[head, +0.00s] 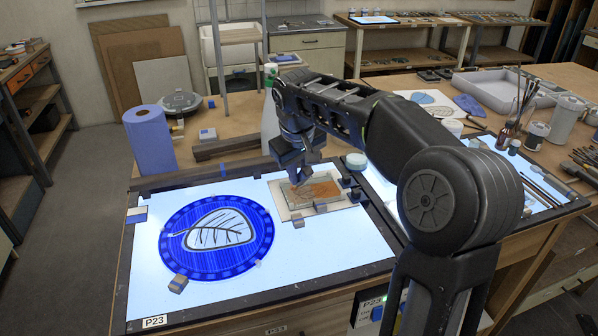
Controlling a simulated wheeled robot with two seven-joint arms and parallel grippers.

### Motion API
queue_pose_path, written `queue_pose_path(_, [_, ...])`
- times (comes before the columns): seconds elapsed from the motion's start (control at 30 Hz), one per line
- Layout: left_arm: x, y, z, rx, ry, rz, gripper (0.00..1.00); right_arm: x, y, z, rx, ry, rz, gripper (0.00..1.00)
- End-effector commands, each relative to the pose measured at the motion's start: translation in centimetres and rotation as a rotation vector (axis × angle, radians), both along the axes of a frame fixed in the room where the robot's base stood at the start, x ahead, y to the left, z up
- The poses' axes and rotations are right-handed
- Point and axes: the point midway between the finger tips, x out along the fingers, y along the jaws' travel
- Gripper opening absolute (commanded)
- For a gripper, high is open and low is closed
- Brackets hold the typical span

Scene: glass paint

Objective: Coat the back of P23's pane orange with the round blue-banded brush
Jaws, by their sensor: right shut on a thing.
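A light table marked P23 (154,321) fills the lower left. On it lies a round blue pane (180,226) with a pale leaf and dark veins. To its right, a small rectangular plate (298,207) with an orange-brown patch lies on a pale board, with small blocks at its edges. My right gripper (306,181) is over that plate, pointing down, and shut on a thin tool that looks like a brush. Its blue band and tip cannot be made out, nor whether it touches the plate. My left gripper is not in view.
A blue paper roll (150,141) stands behind the light table at the left. Small blocks (178,284) sit at the pane's edge. Jars and a cup of brushes (510,132) stand at the right, near a grey tray (506,90). The light table's front is clear.

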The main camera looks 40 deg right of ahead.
Motion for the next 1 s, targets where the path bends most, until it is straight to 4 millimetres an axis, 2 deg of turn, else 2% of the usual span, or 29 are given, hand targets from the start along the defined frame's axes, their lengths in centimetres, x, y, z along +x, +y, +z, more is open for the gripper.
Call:
queue_pose_path(0.17, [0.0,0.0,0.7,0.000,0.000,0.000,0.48,0.6,-0.2,0.3,-0.001,0.000,0.000,0.00])
queue_pose_path(0.4, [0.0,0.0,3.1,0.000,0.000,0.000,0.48,3.2,-1.2,0.6,-0.002,0.001,-0.002,0.00])
queue_pose_path(0.53, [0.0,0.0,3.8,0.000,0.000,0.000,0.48,4.3,-1.5,0.3,-0.001,0.001,-0.001,0.00])
queue_pose_path(1.0, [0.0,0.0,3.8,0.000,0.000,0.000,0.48,4.6,-1.6,0.0,0.000,-0.001,0.000,0.00])
